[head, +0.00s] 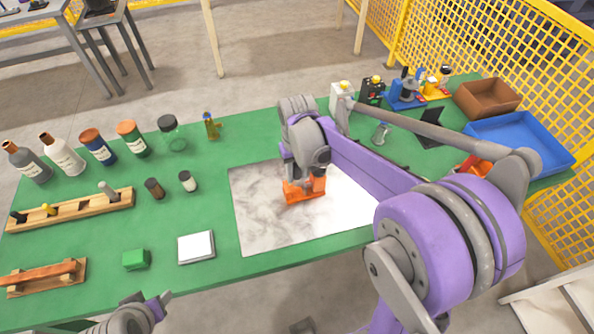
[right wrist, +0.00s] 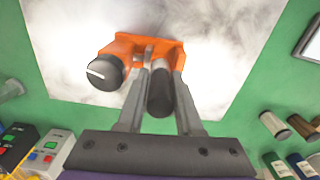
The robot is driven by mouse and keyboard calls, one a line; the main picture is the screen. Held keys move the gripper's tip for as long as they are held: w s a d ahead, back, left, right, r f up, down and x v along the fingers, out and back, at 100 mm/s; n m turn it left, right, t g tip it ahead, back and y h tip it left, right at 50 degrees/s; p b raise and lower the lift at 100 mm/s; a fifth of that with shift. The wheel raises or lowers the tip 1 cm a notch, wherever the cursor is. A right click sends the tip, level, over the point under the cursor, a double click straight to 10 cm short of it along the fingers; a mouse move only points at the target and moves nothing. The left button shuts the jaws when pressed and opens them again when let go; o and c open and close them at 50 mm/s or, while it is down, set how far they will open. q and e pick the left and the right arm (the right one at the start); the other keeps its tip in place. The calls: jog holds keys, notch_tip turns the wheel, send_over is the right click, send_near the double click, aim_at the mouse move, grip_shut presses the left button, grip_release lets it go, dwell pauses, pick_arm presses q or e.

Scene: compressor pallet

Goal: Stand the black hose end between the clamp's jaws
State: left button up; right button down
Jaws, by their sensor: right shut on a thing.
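The orange clamp (head: 291,196) stands on the grey-white marbled mat (head: 256,222). It also shows in the right wrist view (right wrist: 122,44), with a round dark knob (right wrist: 104,72) on its left. My right gripper (right wrist: 155,70) is shut on the black hose end (right wrist: 161,94), a dark cylinder between its fingers. The gripper points down at the clamp. The hose end overlaps the clamp's near side in the wrist view; I cannot tell whether it is between the jaws. In the head view my right wrist hides it. My left gripper (head: 158,300) is partly in view at the bottom left.
A wooden rack (head: 75,212), several bottles, a green block (head: 136,260) and a white square plate (head: 196,247) are on the green table's left side. A blue tray (head: 520,140) and a brown box (head: 487,97) are at the right. The mat's left part is clear.

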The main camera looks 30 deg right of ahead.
jog(key=c, duration=0.6)
grip_release()
jog(key=shift+o, duration=0.2)
jog(key=shift+r, duration=0.3)
notch_tip(320, 180, up, 12)
jog(key=shift+r+p, duration=0.15)
jog(key=shift+p, duration=0.75)
jog(key=s+a+f+n+t, duration=0.1)
jog(key=s+a+f+t, duration=0.1)
jog(key=s, duration=0.5)
jog(key=s+a+f+t, duration=0.3)
jog(key=s+a+f, duration=0.1)
jog(key=s+f, duration=0.2)
jog(key=shift+s+a+f+n+t, duration=0.3)
jog(key=shift+s+a+f+n, duration=0.1)
jog(key=shift+s, duration=0.3)
